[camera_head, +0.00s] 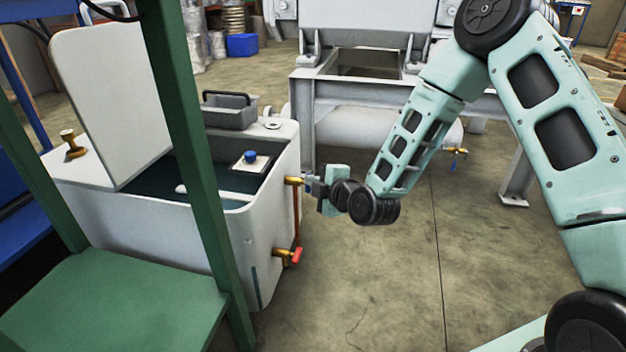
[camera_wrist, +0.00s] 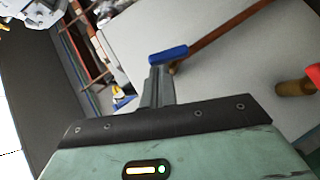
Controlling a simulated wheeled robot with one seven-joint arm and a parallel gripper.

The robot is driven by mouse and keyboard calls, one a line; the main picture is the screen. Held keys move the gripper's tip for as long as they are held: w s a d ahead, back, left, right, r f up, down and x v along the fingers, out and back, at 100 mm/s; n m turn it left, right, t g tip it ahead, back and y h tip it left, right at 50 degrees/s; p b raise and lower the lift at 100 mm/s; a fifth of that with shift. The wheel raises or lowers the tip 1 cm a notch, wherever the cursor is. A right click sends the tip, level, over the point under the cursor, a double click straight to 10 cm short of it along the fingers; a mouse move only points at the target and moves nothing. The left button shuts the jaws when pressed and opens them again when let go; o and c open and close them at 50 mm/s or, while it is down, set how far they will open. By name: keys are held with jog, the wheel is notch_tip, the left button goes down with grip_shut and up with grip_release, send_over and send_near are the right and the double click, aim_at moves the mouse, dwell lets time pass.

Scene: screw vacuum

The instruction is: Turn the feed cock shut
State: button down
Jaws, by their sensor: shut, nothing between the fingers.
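A brass cock (camera_head: 293,180) sticks out of the upper right side of the white tank (camera_head: 190,235). In the wrist view a blue handle (camera_wrist: 168,54) lies right at my fingertips, beside a copper-brown pipe (camera_wrist: 215,38). I take it to be the handle of this upper cock, the likely feed cock. My gripper (camera_head: 309,183) is at the cock's outer end; it also shows in the wrist view (camera_wrist: 159,76). Its fingers are shut with nothing between them. The fingertips look close to the handle, but I cannot tell whether they touch it.
A second brass cock with a red handle (camera_head: 290,255) sits lower on the tank; its red end shows in the wrist view (camera_wrist: 313,77). A green post (camera_head: 200,150) and green seat (camera_head: 115,300) stand in front. Floor right of the tank is clear.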

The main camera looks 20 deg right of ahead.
jog(key=shift+w+r+g+p, duration=0.1)
jog(key=shift+r+g+p, duration=0.2)
jog(key=shift+p, duration=0.6)
jog(key=shift+w+d+r+m+g+y+p, duration=0.1)
jog(key=shift+w+d+m+g+y+p, duration=0.5)
jog(key=shift+p, duration=2.1)
jog(key=shift+w+d+r+m+g+p, duration=0.1)
jog(key=shift+w+m+g+p, duration=0.6)
jog(key=shift+g+p, duration=1.45)
jog(key=shift+w+d+r+m+g+y+p, duration=0.1)
jog(key=shift+w+d+m+g+y+p, duration=0.55)
jog(key=shift+p, duration=2.6)
jog(key=shift+s+a+f+h, duration=0.15)
jog(key=shift+a+h, duration=0.15)
jog(key=shift+h, duration=0.05)
